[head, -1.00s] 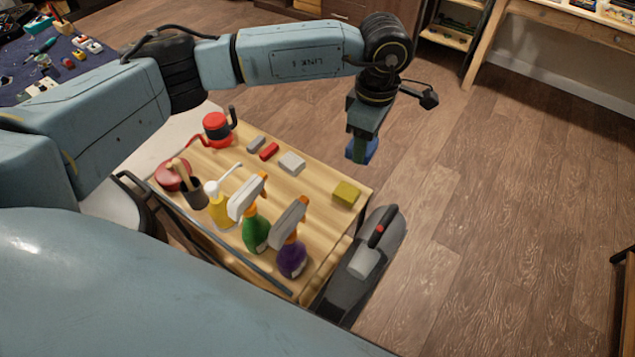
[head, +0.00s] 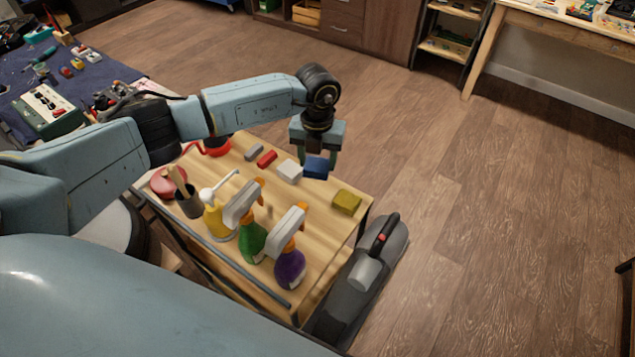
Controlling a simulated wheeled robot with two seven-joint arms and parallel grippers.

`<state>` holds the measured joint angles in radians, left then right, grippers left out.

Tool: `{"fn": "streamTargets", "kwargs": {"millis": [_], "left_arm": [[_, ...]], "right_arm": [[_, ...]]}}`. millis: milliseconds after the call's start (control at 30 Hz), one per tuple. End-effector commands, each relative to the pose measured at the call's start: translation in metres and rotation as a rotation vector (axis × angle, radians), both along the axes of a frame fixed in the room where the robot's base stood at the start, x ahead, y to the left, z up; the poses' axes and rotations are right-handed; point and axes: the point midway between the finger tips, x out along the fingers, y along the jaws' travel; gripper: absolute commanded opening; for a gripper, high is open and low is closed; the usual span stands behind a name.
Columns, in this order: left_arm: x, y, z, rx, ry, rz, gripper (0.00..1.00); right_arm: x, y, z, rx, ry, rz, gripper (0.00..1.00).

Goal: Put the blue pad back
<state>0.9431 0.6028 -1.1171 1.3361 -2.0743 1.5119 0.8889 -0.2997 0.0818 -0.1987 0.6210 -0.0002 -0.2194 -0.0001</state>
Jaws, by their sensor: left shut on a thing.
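The blue pad (head: 317,168) is a small dark blue block at the far edge of a light wooden cart top (head: 322,232). My left gripper (head: 318,163) points down with its fingers on either side of the pad and is shut on it. The pad appears between a white-grey pad (head: 290,171) and a yellow-olive pad (head: 347,201) in the same row. I cannot tell whether the blue pad touches the wood or hangs just above it. My right gripper is not in view.
A red pad (head: 267,159) and a grey pad (head: 254,152) lie further left in the row. A green spray bottle (head: 252,243), a purple spray bottle (head: 290,268) and a yellow bottle (head: 219,222) stand nearer me. A grey case (head: 360,280) stands beside the cart.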

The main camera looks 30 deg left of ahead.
Motion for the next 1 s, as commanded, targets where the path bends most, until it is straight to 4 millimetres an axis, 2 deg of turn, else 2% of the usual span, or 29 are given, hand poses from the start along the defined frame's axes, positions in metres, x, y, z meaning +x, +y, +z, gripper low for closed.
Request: {"fn": "streamTargets", "kwargs": {"millis": [33,100,333,533,667,933,967,1000], "left_arm": [[-0.001,0.0,-0.012,-0.001,0.003,0.0,0.35],[0.0,-0.001,-0.022,-0.001,0.002,-0.002,0.35],[0.0,-0.001,-0.04,-0.001,0.001,-0.003,0.35],[0.0,-0.001,-0.067,-0.001,0.002,-0.003,0.35],[0.0,-0.001,-0.069,-0.001,-0.001,-0.005,0.35],[0.0,-0.001,-0.073,-0.001,-0.001,-0.005,0.35],[0.0,-0.001,-0.072,-0.001,-0.001,-0.005,0.57],[0.0,-0.001,-0.072,-0.001,-0.001,-0.005,0.63]], "right_arm": [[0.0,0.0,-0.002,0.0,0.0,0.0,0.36],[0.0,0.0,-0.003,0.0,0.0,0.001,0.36],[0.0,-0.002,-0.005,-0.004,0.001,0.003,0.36],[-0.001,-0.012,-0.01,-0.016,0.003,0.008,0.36],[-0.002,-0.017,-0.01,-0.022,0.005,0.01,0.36],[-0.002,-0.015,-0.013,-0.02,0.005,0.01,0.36],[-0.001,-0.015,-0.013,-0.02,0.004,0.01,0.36],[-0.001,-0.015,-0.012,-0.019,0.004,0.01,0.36]]}}
